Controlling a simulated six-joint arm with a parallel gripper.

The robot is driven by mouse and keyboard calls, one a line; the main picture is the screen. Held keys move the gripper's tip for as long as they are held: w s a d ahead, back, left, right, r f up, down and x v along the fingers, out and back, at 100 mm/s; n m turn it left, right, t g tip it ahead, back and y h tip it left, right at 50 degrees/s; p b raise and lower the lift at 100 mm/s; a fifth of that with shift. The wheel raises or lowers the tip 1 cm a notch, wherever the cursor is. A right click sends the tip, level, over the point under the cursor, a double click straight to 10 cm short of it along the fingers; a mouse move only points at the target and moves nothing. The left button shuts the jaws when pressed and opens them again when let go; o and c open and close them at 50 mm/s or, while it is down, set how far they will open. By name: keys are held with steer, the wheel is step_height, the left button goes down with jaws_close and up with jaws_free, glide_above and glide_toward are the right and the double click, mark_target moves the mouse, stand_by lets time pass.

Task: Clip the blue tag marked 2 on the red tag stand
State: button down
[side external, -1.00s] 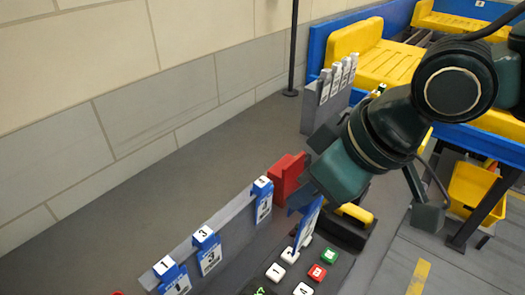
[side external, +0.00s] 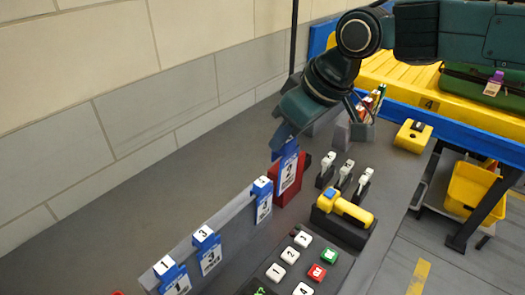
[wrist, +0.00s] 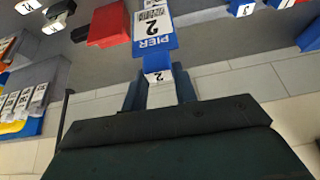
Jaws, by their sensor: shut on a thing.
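The blue tag marked 2 (side external: 289,172) hangs upright, its white label facing the camera. It also shows in the wrist view (wrist: 153,38), with the word PIER on it. My gripper (side external: 284,141) is shut on the tag's top end, and its fingers show in the wrist view (wrist: 159,90). The red tag stand (side external: 284,197) is behind the tag in the side view, which covers much of it. In the wrist view the red stand (wrist: 107,24) shows beside the tag. I cannot tell whether the tag touches the stand.
A grey rail (side external: 233,217) with several blue tags stands left of the red stand. A yellow handheld scanner (side external: 343,208) in a black cradle and a button panel (side external: 290,268) are to the right and front. The table by the wall is clear.

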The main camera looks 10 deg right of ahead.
steer(key=w+d+f, duration=0.1)
steer(key=w+d, duration=0.1)
steer(key=w, duration=0.4)
steer(key=w+d+f, duration=0.1)
steer(key=w+d, duration=0.2)
steer(key=w, duration=0.3)
steer(key=shift+f, duration=0.35)
steer(key=shift+d+f, duration=0.1)
steer(key=shift+f, duration=0.05)
step_height(320, 180, down, 9)
stand_by(1.1)
steer(key=shift+f, duration=0.1)
steer(key=c, duration=1)
jaws_free()
